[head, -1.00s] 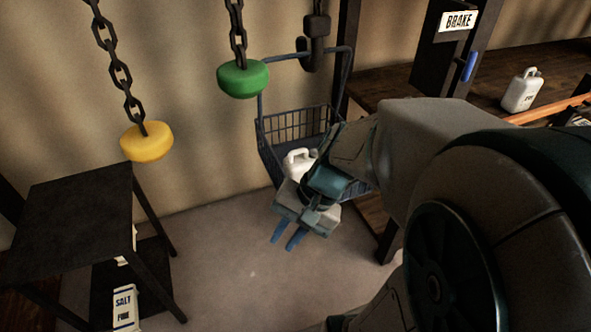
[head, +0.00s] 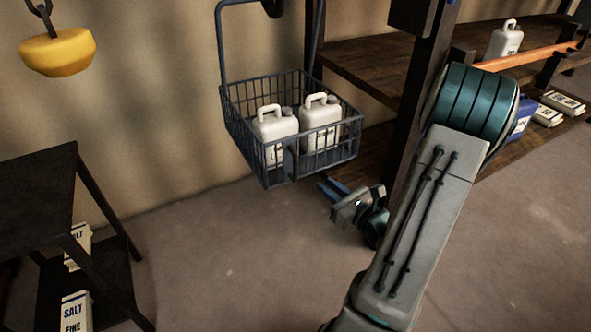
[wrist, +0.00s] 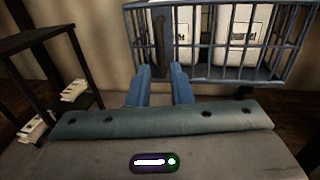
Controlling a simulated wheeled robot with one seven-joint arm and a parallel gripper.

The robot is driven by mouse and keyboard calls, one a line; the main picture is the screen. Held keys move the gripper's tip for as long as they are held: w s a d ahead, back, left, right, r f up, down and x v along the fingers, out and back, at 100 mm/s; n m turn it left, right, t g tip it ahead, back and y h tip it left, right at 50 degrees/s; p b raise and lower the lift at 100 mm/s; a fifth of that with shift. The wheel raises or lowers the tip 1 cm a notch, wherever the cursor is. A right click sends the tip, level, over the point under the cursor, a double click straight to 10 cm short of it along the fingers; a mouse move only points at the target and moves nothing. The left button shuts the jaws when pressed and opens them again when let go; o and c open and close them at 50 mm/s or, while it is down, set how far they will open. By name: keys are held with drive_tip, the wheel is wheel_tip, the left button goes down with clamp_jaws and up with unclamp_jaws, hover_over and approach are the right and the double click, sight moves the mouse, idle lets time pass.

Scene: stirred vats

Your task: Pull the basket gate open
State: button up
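The blue-grey wire basket (head: 263,98) hangs from its frame with two white jugs, left (head: 275,130) and right (head: 320,121), standing inside. A dark upright handle (head: 292,160) shows at its near corner. I cannot tell the gate's edges from the basket's sides, and no side looks swung open. My gripper (head: 331,186) is to the right of and below the basket's near corner. In the wrist view the blue fingers (wrist: 162,76) are apart with nothing between them. The dark handle (wrist: 160,38) lies ahead of and above the fingertips, in line with their gap, apparently not touching.
A dark table (head: 45,190) with salt boxes (head: 76,310) on its lower shelf stands at the left. A yellow weight (head: 58,52) hangs above it. A dark post (head: 420,100) and wooden shelves (head: 375,65) stand at the right. The floor below the basket is clear.

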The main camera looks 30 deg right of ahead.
sight(296, 162)
drive_tip(key=b+x, duration=0.1)
drive_tip(key=x, duration=1.2)
drive_tip(key=shift+w+a, duration=0.15)
drive_tip(key=shift+w, duration=0.1)
clamp_jaws()
